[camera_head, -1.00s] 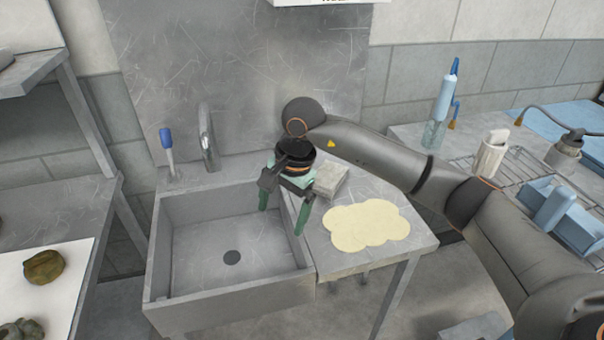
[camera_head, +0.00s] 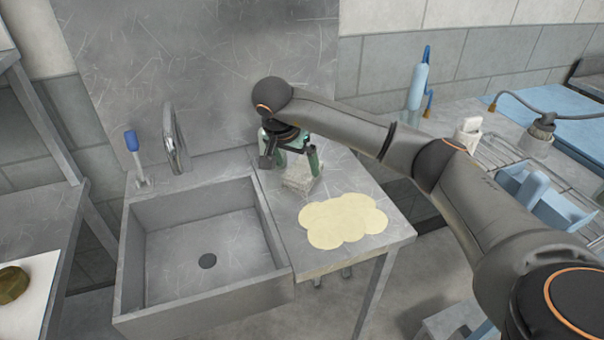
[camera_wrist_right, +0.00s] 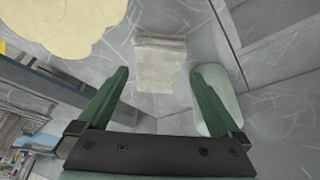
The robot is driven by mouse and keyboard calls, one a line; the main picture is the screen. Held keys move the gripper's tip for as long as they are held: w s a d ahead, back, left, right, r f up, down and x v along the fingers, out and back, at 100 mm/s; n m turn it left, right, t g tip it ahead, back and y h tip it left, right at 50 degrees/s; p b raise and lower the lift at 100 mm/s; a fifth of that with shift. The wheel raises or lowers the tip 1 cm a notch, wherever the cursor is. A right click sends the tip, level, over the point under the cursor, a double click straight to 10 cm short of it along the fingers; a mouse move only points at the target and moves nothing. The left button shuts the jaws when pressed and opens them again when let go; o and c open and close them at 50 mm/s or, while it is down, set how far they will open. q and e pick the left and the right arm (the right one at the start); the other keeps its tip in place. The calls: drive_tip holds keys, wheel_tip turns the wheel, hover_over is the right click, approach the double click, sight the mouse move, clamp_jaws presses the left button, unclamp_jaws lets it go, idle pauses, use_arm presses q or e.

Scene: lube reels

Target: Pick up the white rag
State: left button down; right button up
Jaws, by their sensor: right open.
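The white rag (camera_head: 300,176) is a small folded greyish-white cloth on the metal counter right of the sink, near the back wall. It also shows in the right wrist view (camera_wrist_right: 160,62), beyond and between the fingertips. My right gripper (camera_head: 291,160) has green fingers and is above the back of the counter, close to the rag. It is open (camera_wrist_right: 158,88), with nothing seen between its fingers. In the head view the gripper partly covers the rag. My left gripper is not in view.
A cream cloud-shaped mat (camera_head: 342,220) lies on the counter in front of the rag. The sink (camera_head: 205,235) is left of it, with a tap (camera_head: 176,140) and a blue-handled brush (camera_head: 135,155). A pale translucent object (camera_wrist_right: 216,98) lies by one finger. A wire rack (camera_head: 500,150) stands right.

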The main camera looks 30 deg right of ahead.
sight(301, 172)
drive_tip(key=x, duration=0.4)
drive_tip(key=shift+d+f, duration=0.15)
drive_tip(key=shift+d, duration=0.1)
drive_tip(key=shift+w, duration=0.1)
drive_tip(key=c, duration=1.2)
drive_tip(key=shift+o, duration=0.2)
